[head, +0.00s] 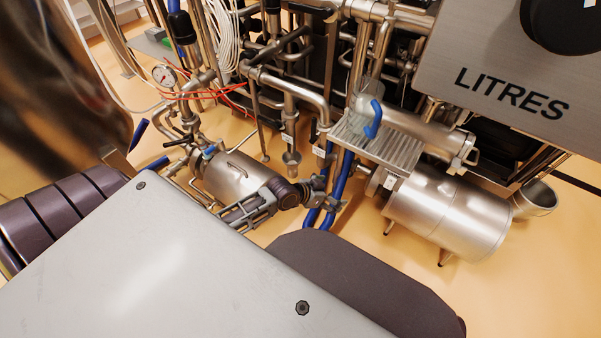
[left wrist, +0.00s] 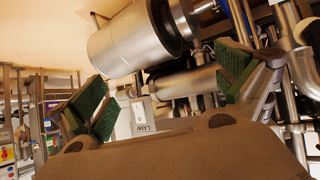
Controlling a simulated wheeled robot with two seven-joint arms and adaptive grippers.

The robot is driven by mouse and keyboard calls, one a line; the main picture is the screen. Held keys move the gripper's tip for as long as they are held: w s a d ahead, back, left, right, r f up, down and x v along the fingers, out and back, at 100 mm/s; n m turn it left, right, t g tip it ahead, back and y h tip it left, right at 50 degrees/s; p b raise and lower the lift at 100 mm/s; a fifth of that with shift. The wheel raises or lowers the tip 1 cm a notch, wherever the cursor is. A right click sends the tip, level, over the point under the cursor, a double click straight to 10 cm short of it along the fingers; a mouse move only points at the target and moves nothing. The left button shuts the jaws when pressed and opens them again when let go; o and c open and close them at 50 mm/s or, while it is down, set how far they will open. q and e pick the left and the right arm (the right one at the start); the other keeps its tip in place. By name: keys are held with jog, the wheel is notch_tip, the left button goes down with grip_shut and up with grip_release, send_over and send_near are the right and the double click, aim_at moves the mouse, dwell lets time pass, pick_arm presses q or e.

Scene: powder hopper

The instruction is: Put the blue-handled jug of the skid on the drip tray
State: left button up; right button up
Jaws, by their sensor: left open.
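The clear jug (head: 365,98) with a blue handle (head: 374,120) shows in the head view at the far left end of the ribbed metal drip tray (head: 398,154). It overlaps the tray in the picture; I cannot tell whether its base rests on it. My left gripper (head: 331,193) is open and empty, lower and nearer than the tray, in front of blue hoses. In the left wrist view its green-padded fingers (left wrist: 168,92) stand wide apart with nothing between them. The jug cannot be made out there. My right gripper is not in view.
A steel motor cylinder (head: 450,215) lies right of and below the tray; it also shows in the left wrist view (left wrist: 130,45). A smaller steel cylinder (head: 235,175) lies left of the gripper. Pipes crowd behind. A LITRES panel (head: 510,75) hangs at upper right.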

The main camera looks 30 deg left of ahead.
pick_arm(q)
jog(key=s+f+n+g+y, duration=0.1)
jog(key=s+f, duration=0.4)
jog(key=s, duration=0.5)
jog(key=s+f+n+g+y, duration=0.1)
jog(key=s+f+g+y, duration=0.1)
jog(key=s+f+g, duration=0.4)
jog(key=s+d, duration=0.1)
jog(key=s, duration=0.3)
jog(key=shift+f+y, duration=0.3)
jog(key=shift+y, duration=0.1)
